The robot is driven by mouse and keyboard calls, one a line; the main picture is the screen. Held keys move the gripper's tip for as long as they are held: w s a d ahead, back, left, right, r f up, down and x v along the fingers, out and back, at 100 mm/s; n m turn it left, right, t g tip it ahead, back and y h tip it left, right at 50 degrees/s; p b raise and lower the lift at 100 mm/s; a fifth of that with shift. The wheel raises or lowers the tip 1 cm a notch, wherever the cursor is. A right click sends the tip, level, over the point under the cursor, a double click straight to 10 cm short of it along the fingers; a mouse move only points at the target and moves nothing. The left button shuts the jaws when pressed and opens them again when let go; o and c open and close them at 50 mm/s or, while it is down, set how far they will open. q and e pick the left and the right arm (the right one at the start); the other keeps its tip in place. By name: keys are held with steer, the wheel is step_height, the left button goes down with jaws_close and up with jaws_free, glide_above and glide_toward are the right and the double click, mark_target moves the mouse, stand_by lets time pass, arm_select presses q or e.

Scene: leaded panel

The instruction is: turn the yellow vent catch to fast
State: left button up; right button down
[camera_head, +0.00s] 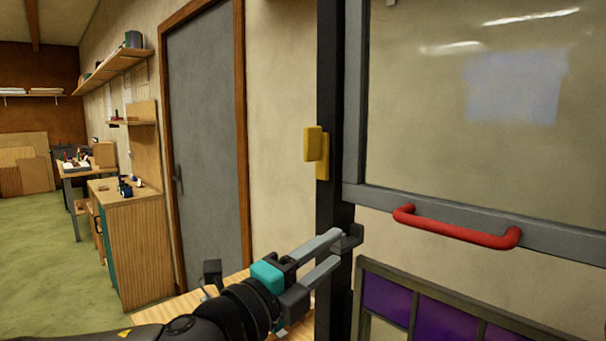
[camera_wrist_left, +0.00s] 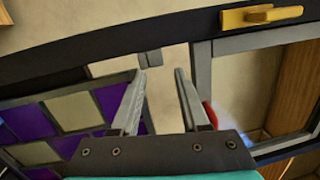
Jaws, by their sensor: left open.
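The yellow vent catch (camera_head: 313,145) is on the dark upright post, left of the grey-framed glass vent. Its blocky lever stands upright, lengthwise along the post, over a yellow plate. The catch also shows at the top right of the left wrist view (camera_wrist_left: 262,15). My left gripper (camera_head: 334,250) is open and empty, below the catch and apart from it. Its fingers point toward the post near a small dark bracket; in the left wrist view, the gap between the fingers (camera_wrist_left: 161,76) is clear. My right gripper is in neither view.
A red handle (camera_head: 455,229) sticks out from the vent's lower grey rail (camera_head: 365,192). A small bracket (camera_head: 349,238) juts from the post by my fingertips. A purple leaded panel (camera_head: 446,318) stands below. A grey door (camera_head: 205,140) and wooden cabinet (camera_head: 140,240) are to the left.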

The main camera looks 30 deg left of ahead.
arm_select(q)
step_height(320, 180, up, 7)
steer(key=s+m+h, duration=0.2)
steer(key=m+h, duration=0.2)
steer(key=m, duration=0.4)
steer(key=m+g+y, duration=0.2)
steer(key=m+y, duration=0.1)
steer(key=m, duration=0.7)
glide_toward(305, 141)
steer(key=shift+p+x, duration=2.2)
steer(key=shift+p, duration=2.1)
steer(key=shift+x, duration=1.4)
steer(key=shift+p+x, duration=0.3)
steer(key=shift+x, duration=0.9)
steer(key=shift+c, duration=0.2)
